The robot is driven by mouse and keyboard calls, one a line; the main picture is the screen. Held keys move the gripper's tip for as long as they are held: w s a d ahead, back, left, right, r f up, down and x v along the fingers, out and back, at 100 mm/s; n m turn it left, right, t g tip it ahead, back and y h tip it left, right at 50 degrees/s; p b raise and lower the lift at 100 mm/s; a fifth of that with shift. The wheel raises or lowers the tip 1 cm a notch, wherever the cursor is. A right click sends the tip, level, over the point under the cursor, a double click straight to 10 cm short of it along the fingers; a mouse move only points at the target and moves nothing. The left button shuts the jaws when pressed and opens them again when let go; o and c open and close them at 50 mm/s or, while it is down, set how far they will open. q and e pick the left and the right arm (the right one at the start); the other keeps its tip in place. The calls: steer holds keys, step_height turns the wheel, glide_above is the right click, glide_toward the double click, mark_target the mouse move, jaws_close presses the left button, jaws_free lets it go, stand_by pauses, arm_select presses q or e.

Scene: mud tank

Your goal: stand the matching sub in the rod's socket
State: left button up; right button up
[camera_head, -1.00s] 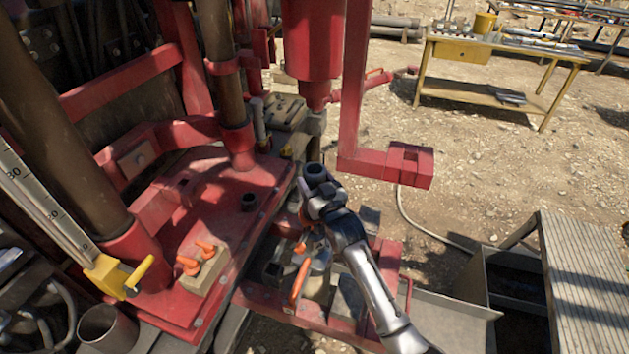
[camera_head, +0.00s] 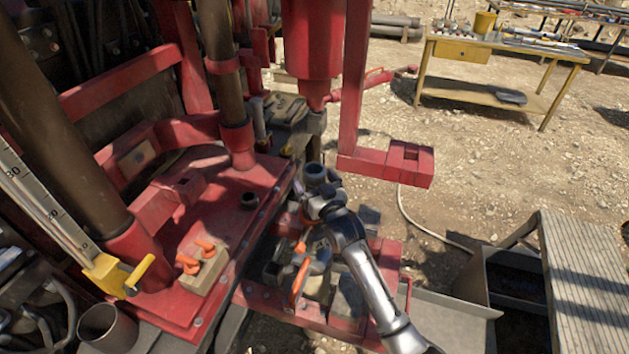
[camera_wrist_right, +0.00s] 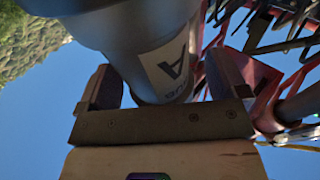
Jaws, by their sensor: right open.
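A grey round sub (camera_head: 315,173) with a dark open top stands upright at the rig's front, just below the red drive head. In the right wrist view the sub (camera_wrist_right: 125,45) fills the space between my fingers and carries a white label with a large "A". My right gripper (camera_head: 317,190) is open around the sub's side; its fingers (camera_wrist_right: 103,88) stand on either side of it. The rod's socket below the sub is hidden by my gripper and arm, so I cannot tell how the sub is seated. My left gripper is out of view.
The red drive head (camera_head: 312,40) hangs close above, and a red bracket arm (camera_head: 385,165) juts out at right. A yellow table (camera_head: 500,50) stands far back; a ribbed platform (camera_head: 590,270) is at lower right.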

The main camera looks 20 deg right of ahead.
steer(key=shift+f, duration=0.3)
steer(key=shift+s, duration=0.25)
steer(key=s+d+f+p, duration=0.1)
steer(key=s, duration=1.2)
steer(key=shift+d+f, duration=0.2)
steer(key=shift+f, duration=0.05)
steer(key=shift+f, duration=0.1)
